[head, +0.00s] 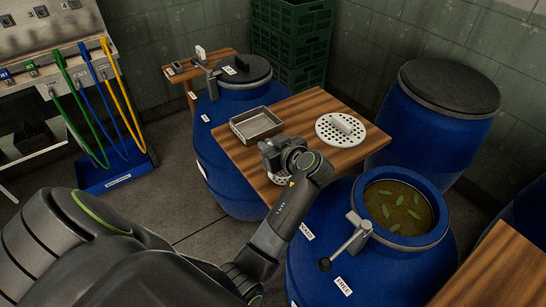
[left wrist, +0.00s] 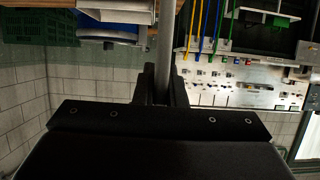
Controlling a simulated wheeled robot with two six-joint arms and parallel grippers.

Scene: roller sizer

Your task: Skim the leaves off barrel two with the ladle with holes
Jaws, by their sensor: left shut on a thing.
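An open blue barrel (head: 315,255) stands at the lower right with several green leaves (head: 398,205) floating on murky brownish liquid. A lever clamp (head: 345,242) sits on its rim. My left gripper (head: 270,152) is over the wooden table, left of the open barrel. It is shut on a grey rod, which also shows upright between the fingers in the left wrist view (left wrist: 166,50). A pale perforated piece (head: 280,179) shows just under the gripper, apparently the ladle's head; the arm hides most of it. My right gripper is out of view.
The wooden table (head: 240,155) bears a metal tray (head: 256,125) and a round white perforated plate with a handle (head: 340,130). Lidded blue barrels stand behind right (head: 425,125) and at left (head: 225,160). Green crates (head: 290,45) are stacked at the back. Another wooden surface (head: 495,270) borders the lower right.

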